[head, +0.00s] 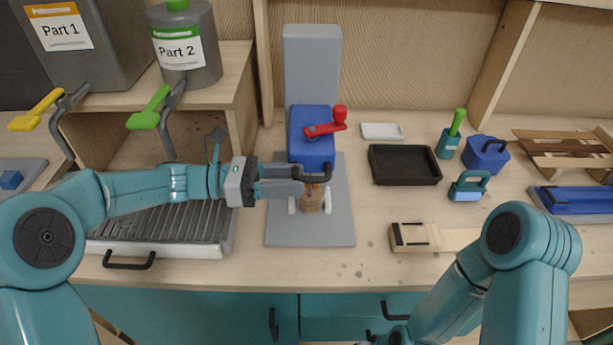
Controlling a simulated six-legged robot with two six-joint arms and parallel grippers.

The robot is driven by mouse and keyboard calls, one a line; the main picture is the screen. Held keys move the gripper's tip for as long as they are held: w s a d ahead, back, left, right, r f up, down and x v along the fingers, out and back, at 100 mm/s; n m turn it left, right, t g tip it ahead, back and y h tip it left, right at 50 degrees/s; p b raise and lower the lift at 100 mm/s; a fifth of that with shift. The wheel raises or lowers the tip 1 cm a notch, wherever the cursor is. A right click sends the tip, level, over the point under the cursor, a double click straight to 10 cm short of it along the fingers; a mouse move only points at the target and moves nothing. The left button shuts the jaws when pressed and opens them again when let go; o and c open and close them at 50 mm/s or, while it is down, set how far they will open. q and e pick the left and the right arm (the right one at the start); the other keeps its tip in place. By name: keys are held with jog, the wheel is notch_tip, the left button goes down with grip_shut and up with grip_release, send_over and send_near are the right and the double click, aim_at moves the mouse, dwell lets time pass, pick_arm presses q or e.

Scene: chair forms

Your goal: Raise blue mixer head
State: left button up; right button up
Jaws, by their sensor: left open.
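The blue mixer head (311,150) sits low on the grey mixer stand (312,60), with a red lever (325,128) on its top. A black handle (316,179) sticks out at its front. Below it a small brown cup (311,201) stands between white posts on the grey base. My left gripper (298,180) comes in from the left, open, with its fingertips at the left end of the black handle. I cannot tell whether they touch it.
A black tray (405,181), a white dish (382,131) and a wooden block (415,237) lie right of the mixer. Blue and teal tools stand further right. A grey ribbed tray (165,232) lies under my left arm. Part 1 (68,38) and Part 2 (182,50) containers stand on the left shelf.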

aim_at(313, 182)
pick_arm(q)
jog(key=shift+s+d+g, duration=0.35)
jog(key=shift+d+g, duration=0.15)
jog(key=shift+d, duration=0.35)
jog(key=shift+w+d+f, duration=0.1)
jog(key=shift+w+d, duration=0.05)
jog(key=shift+w, duration=0.05)
jog(key=shift+d+f, duration=0.1)
jog(key=shift+d, duration=0.15)
jog(key=d, duration=0.4)
jog(key=shift+s, duration=0.15)
jog(key=shift+s+a, duration=0.15)
jog(key=shift+a, duration=0.7)
jog(key=c, duration=0.6)
jog(key=shift+w+d, duration=0.1)
jog(key=shift+w, duration=0.15)
grip_shut()
jog(key=shift+w+d, duration=0.1)
jog(key=shift+w, duration=0.05)
jog(key=shift+a, duration=0.4)
jog(key=shift+d, duration=0.25)
jog(key=shift+a, duration=0.2)
pick_arm(e)
jog(key=shift+d, duration=0.3)
pick_arm(q)
jog(key=shift+d, duration=0.15)
pick_arm(e)
jog(key=shift+d, duration=0.1)
